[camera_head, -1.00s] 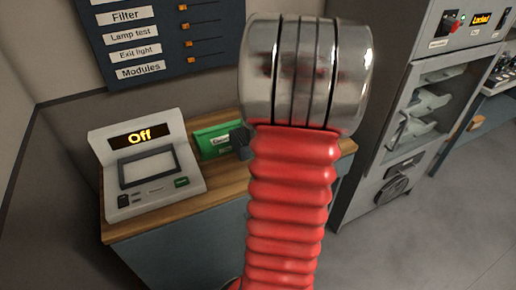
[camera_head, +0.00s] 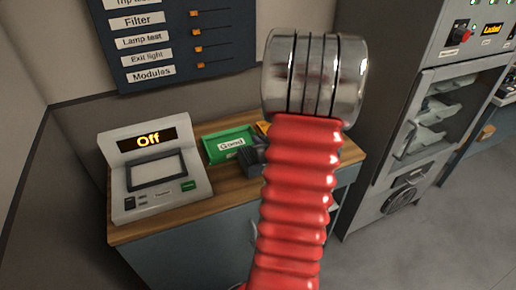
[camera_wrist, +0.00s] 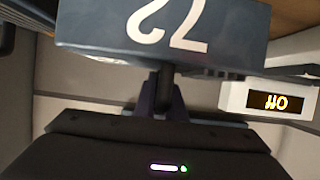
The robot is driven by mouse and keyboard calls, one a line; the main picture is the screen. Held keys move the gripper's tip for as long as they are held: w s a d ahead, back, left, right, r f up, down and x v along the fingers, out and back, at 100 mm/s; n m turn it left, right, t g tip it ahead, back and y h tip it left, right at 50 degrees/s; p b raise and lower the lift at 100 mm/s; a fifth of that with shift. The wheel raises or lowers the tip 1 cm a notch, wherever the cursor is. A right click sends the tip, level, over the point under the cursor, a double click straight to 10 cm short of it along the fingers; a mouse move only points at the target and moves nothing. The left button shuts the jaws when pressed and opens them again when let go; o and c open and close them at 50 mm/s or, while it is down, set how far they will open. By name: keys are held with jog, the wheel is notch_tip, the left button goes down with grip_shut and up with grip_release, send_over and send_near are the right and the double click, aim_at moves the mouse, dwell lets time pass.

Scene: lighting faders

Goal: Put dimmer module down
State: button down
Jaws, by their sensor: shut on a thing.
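The dimmer module is a blue-grey block (camera_wrist: 165,28) with a white two-digit number, upside down in the wrist view. My gripper (camera_wrist: 163,85) is shut on it; dark fingers meet its near side. In the head view a dark blocky shape (camera_head: 253,158) shows beside my red arm, in front of the green "Good" tray (camera_head: 230,145); I cannot tell whether it is module or gripper. My arm hides what lies behind it. Whether the module touches the worktop cannot be told.
A grey tester (camera_head: 155,170) with an "Off" display stands left on the wooden worktop (camera_head: 190,212). An orange-yellow item (camera_head: 263,127) shows partly beside the green tray. A label board (camera_head: 180,40) hangs behind. A tall grey cabinet (camera_head: 385,190) stands right.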

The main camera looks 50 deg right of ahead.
jog(key=shift+f, duration=1.4)
jog(key=shift+f, duration=0.15)
jog(key=c, duration=1.8)
grip_release()
